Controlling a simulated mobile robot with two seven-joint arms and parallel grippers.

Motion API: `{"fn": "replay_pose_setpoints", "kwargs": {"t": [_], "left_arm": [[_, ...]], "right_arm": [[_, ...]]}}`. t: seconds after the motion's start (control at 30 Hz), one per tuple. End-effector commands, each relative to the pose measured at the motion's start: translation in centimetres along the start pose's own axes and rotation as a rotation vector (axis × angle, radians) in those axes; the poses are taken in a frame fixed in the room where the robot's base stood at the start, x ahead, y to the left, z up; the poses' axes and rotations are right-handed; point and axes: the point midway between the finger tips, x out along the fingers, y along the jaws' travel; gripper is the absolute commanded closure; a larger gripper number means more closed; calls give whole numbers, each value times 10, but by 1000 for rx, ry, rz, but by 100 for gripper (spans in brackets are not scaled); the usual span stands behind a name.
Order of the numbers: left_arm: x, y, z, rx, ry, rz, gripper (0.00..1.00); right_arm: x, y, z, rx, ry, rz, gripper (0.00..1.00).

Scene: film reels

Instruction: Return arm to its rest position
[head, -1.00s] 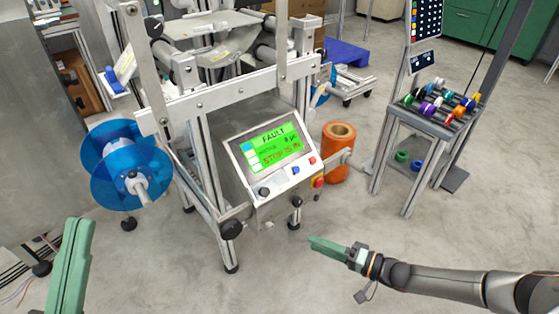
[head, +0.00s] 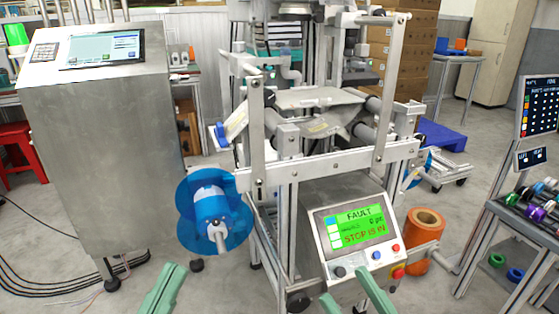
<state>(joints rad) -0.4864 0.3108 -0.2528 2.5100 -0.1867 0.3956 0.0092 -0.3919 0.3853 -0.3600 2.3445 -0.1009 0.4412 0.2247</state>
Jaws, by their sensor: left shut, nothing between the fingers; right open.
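My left gripper (head: 164,290) is at the bottom edge, left of centre, with its green fingers together and nothing between them. My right gripper (head: 352,297) is at the bottom edge, right of centre. Its two green fingers are spread apart and empty. It sits below the control panel (head: 356,232) in the picture. The panel's green screen reads FAULT and STOP IS IN, and a red button (head: 397,272) is at its lower right corner. Most of both arms is out of the frame.
A metal-framed machine (head: 330,160) stands ahead. A blue reel (head: 222,248) sits on its left side and an orange roll (head: 424,240) on its right. A grey cabinet (head: 100,150) is at the left and a rack of coloured spools (head: 518,212) at the right.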

Motion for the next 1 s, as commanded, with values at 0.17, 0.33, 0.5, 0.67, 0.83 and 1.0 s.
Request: {"fn": "replay_pose_setpoints", "kwargs": {"t": [0.17,0.33,0.5,0.67,0.83,1.0], "left_arm": [[0,0,0,0,0,0,100],[14,-10,10,-23,-110,-14,100],[21,-17,29,-51,-249,-28,100],[24,-25,48,-90,-421,-47,100],[14,-31,70,-143,-647,-70,100],[-7,-31,83,-202,-875,-88,100]], "right_arm": [[4,17,-56,-316,48,88,40],[18,32,-53,-321,-56,121,40],[24,45,-38,-282,-189,157,40],[27,60,-22,-230,-354,203,40],[18,72,-3,-158,-571,259,40],[-3,74,11,-79,-788,311,40]]}}
